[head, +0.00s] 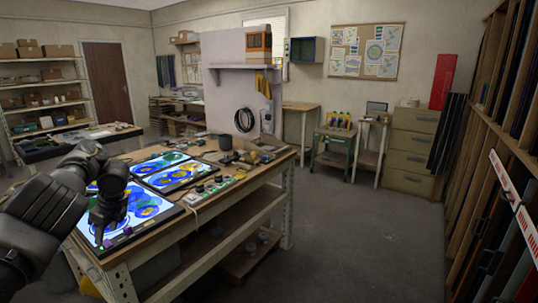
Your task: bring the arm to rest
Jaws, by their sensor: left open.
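My left arm comes in from the left of the head view, black and bulky. My left gripper (98,236) hangs over the near glass panel with its fingers pointing down, and it is open. I see nothing held between its fingers. The near panel (152,208) is lit, with blue and yellow painted shapes, and my arm hides its left part. I cannot tell whether the fingertips touch it. My right gripper does not show.
The workbench (240,184) has a second lit painted panel (172,177), a power strip (210,187) and small pots toward the back. A rack of sheets (490,150) stands at the right. The floor (345,240) between bench and rack is clear.

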